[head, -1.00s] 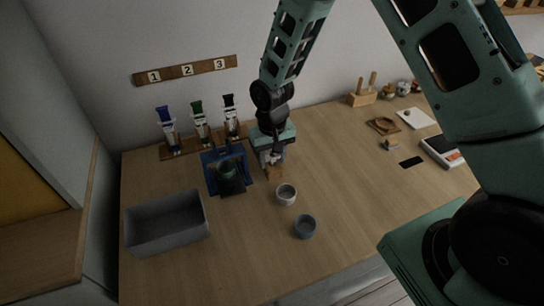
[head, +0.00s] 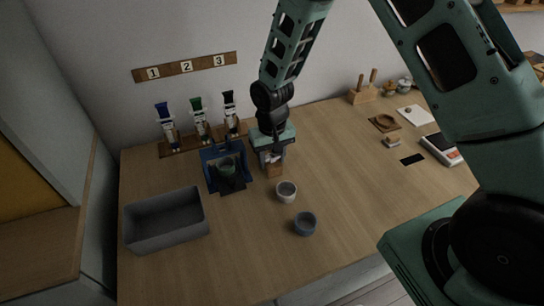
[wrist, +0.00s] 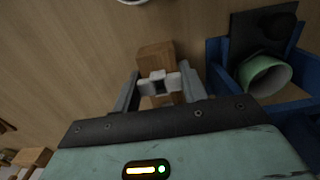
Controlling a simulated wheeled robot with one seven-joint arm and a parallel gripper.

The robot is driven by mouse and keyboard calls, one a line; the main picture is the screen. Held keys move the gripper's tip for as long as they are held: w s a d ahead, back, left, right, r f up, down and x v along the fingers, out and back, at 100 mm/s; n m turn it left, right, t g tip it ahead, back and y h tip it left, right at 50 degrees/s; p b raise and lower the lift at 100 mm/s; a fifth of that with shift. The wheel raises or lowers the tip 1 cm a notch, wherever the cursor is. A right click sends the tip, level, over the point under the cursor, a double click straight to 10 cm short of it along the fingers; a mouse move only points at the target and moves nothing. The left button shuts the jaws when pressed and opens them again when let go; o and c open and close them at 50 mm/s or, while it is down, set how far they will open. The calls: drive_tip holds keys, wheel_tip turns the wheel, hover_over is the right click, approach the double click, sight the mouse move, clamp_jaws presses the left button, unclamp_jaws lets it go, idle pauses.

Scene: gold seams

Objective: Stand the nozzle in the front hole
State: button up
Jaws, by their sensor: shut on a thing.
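My gripper (wrist: 158,86) is shut on a small dark piece between its pale finger pads, which I take to be the nozzle (wrist: 158,87); its shape is mostly hidden. The wooden block (wrist: 156,53) lies right below and beyond the fingertips in the wrist view. In the head view my gripper (head: 270,157) is at the block (head: 274,171), just right of the blue stand. The block's holes are hidden, and I cannot tell whether the nozzle touches it.
The blue stand (head: 211,179) holds a green cup (head: 227,168) close to the left of my gripper. A pale cup (head: 287,197) and a blue-grey cup (head: 305,229) stand in front. A grey bin (head: 140,239) is at left.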

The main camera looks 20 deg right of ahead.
drive_tip(key=shift+f, duration=0.25)
idle(0.3)
drive_tip(key=o, duration=0.8)
drive_tip(key=shift+o, duration=0.2)
drive_tip(key=shift+r+p, duration=1.85)
drive_tip(key=shift+r, duration=0.75)
wheel_tip(320, 180, up, 17)
drive_tip(key=b, duration=0.2)
drive_tip(key=shift+r, duration=0.15)
